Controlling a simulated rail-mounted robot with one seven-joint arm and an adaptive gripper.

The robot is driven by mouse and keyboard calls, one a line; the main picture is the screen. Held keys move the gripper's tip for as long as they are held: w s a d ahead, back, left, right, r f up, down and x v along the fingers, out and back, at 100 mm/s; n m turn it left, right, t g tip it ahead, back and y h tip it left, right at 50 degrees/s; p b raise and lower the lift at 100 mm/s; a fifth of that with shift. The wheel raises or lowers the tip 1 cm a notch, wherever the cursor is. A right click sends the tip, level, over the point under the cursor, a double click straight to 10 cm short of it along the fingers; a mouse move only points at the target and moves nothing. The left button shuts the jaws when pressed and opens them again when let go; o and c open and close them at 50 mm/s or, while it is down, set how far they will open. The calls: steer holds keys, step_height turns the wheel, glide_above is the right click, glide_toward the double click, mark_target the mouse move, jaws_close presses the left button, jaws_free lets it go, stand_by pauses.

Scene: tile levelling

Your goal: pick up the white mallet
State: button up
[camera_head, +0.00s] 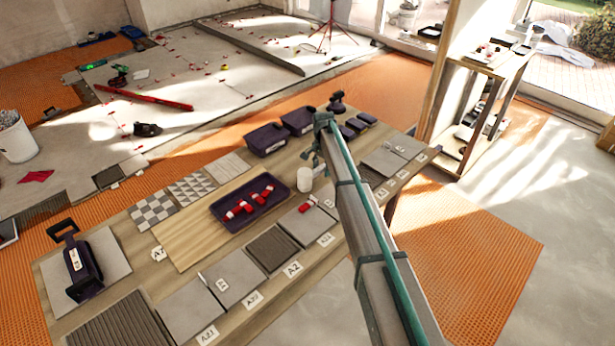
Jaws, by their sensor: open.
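A small white cylinder-like head (304,180), which looks like the white mallet, stands on the wooden table just right of the dark tray. I cannot make out its handle; my arm may hide part of it. My arm reaches in from the bottom right. My gripper (316,158) is at its far end, small in the picture, pointing down above and slightly right of the white head. It is open and nothing shows between its fingers. I cannot tell its exact height over the table.
A dark tray (222,212) holds several red-and-white pieces. Grey tiles (190,308) with labels line the table's front. Dark bins (266,139) stand at the back. A black handled tool (85,268) stands on a tile at left. A wooden shelf (452,110) stands beyond the table.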

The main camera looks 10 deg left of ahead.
jaws_close()
steer(key=shift+r, duration=0.1)
stand_by(0.5)
